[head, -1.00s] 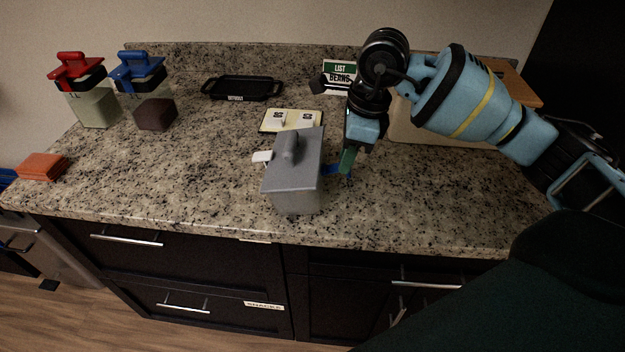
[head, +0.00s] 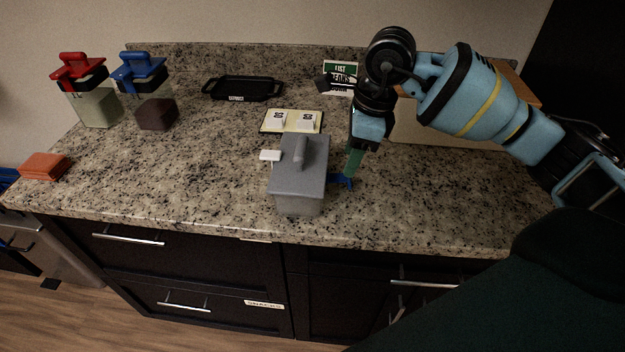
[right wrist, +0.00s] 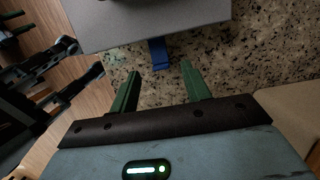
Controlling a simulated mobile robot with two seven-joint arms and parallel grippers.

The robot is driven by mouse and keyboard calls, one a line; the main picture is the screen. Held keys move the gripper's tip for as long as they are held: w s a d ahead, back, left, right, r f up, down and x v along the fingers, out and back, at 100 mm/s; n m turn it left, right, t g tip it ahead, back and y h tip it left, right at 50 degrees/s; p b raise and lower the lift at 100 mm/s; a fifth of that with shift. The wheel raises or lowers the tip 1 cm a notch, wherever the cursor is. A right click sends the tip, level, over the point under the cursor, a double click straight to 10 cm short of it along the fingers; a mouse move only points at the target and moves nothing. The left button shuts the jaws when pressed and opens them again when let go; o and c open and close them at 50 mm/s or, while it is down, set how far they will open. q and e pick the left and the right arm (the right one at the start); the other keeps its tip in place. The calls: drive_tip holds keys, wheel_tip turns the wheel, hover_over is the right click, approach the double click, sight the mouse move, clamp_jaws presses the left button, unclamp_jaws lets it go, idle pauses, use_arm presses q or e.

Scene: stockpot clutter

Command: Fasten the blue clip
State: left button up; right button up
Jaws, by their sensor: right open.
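A grey box with a grey handled lid (head: 312,165) stands near the counter's front edge. The blue clip (head: 342,181) sticks out from its right side, low down. A white clip (head: 270,155) sticks out on its left side. My right gripper (head: 350,172) points down just right of the box, its green fingers close to the blue clip. In the right wrist view, the fingers (right wrist: 161,72) are apart and empty; the blue clip (right wrist: 158,52) lies just ahead of the gap, below the lid edge (right wrist: 150,22). Whether they touch is unclear. My left gripper does not show in the head view.
A black tray (head: 243,88), red-lidded jar (head: 95,100), blue-lidded jar (head: 150,100) and orange block (head: 45,165) stand further off. The counter left of the box is clear.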

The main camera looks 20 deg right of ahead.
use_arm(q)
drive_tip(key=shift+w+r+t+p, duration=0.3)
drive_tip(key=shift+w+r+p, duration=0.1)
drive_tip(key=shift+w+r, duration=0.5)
use_arm(e)
drive_tip(key=d, duration=0.1)
drive_tip(key=s+d+r, duration=0.1)
drive_tip(key=s+d, duration=0.1)
drive_tip(key=shift+s+d+r, duration=0.15)
drive_tip(key=shift+d+r, duration=0.15)
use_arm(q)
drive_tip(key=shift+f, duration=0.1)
use_arm(e)
clamp_jaws()
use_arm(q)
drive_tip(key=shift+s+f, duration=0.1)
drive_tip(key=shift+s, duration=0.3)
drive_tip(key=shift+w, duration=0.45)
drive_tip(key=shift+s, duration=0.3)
